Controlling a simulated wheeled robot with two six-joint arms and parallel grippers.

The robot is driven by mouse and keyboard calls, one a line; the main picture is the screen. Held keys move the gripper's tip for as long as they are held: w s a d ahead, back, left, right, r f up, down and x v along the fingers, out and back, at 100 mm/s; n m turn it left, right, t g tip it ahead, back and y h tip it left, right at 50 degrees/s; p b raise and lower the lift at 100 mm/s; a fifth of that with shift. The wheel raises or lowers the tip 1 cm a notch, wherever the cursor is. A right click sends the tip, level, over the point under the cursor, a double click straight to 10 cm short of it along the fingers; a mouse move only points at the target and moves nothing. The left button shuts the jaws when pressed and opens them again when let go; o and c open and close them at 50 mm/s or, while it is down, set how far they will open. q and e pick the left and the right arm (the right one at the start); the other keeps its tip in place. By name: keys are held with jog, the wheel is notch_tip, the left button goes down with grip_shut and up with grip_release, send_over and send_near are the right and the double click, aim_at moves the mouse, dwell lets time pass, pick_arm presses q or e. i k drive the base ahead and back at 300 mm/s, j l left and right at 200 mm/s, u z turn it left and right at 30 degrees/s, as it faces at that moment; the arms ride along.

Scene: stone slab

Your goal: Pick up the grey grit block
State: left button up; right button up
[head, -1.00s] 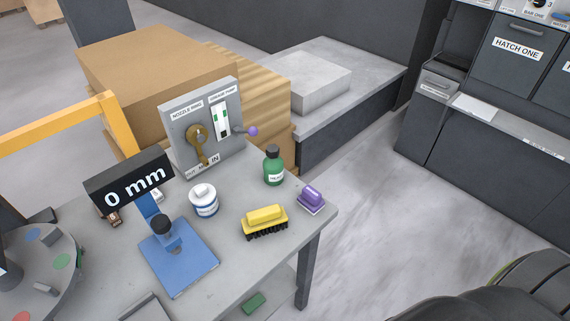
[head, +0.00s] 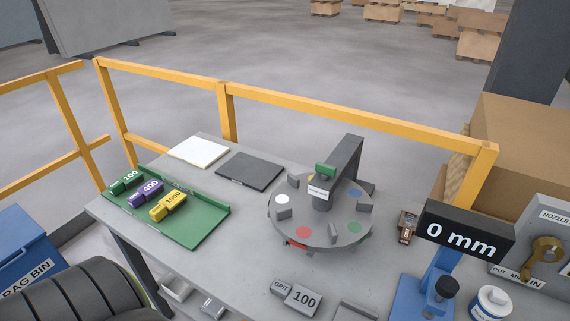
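A grey piece marked "GRIT" and "100" (head: 297,296) lies on the grey table near its front edge. I cannot tell whether it is a grit block or a sign. A green tray (head: 208,236) at the left of the table holds a green block marked 100 (head: 127,182), a purple block marked 400 (head: 147,191) and a yellow block marked 1500 (head: 168,205). No block in the tray is grey. A round grey turntable (head: 345,215) bears coloured dots and small grey upright pieces.
A "0 mm" display (head: 464,238) on a blue stand and a white jar (head: 491,303) are at the right. A white sheet (head: 198,151) and a dark plate (head: 248,171) lie behind the tray. A yellow rail (head: 340,115) runs behind the table. A blue bin (head: 22,255) stands left.

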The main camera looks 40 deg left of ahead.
aim_at(306, 301)
jog(key=u, duration=1.05)
